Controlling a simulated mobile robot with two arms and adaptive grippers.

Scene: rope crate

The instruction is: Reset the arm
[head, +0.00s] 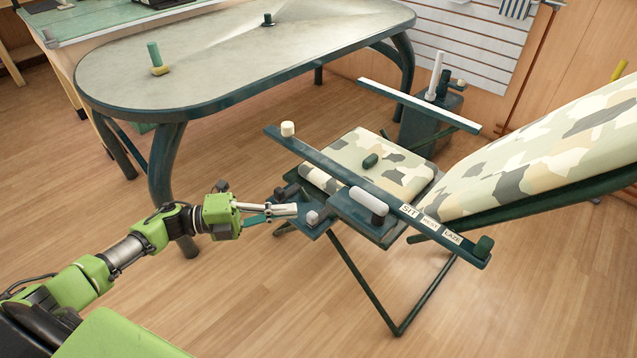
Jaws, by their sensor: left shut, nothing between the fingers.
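My left arm comes in from the lower left, and its green and black left gripper (290,211) is shut and empty. Its fingertips are at the outer edge of a small dark bracket (316,232) on the near side of a folding chair. I cannot tell if they touch it. A small grey knob (313,218) stands on the bracket. The chair's long dark near armrest (338,162) slopes down to the right, with a cream knob (288,128) at its far end and labels SIT, REST and LAZE (430,223) near its other end. My right gripper is not in view.
A pale roller-like piece (369,201) sits beside the near armrest. The far armrest (418,105) is behind. A grey oval table (250,55) stands behind my arm. Wooden floor (240,310) in front is clear.

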